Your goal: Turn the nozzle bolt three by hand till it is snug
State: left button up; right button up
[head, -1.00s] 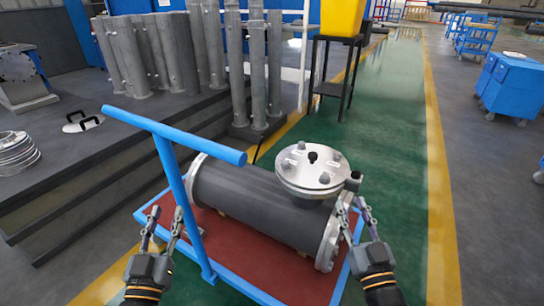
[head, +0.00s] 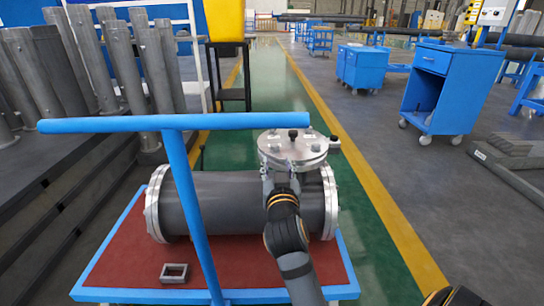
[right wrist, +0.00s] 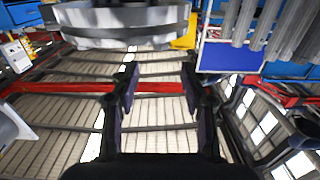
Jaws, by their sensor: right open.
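The grey flanged shell (head: 225,205) lies on its side on a cart with a red bed (head: 120,262). Its nozzle on top carries a round silver cover (head: 292,155) with several bolts and a black-topped part (head: 293,134) near the middle. A dark-topped bolt-like part (head: 334,143) stands at the cover's right edge. I cannot tell which is bolt three. My right gripper (head: 276,168) is just below the cover's near edge, its fingers partly hidden by my wrist. In the right wrist view its fingers (right wrist: 159,82) are apart and empty, below the flange rim (right wrist: 120,25). My left gripper is out of view.
The cart's blue handle (head: 110,124) crosses in front of the shell and its post rises left of my arm. A small square metal frame (head: 175,272) lies on the bed. Grey pipes stand at left.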

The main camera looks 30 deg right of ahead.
aim_at(275, 148)
jog(key=b+x, duration=0.2)
jog(key=x, duration=0.7)
jog(key=shift+w+d+b, duration=0.1)
jog(key=shift+w+b, duration=0.05)
jog(key=shift+b, duration=0.2)
jog(key=shift+w+d, duration=0.25)
jog(key=shift+w, duration=0.25)
jog(key=shift+c, duration=0.2)
grip_shut()
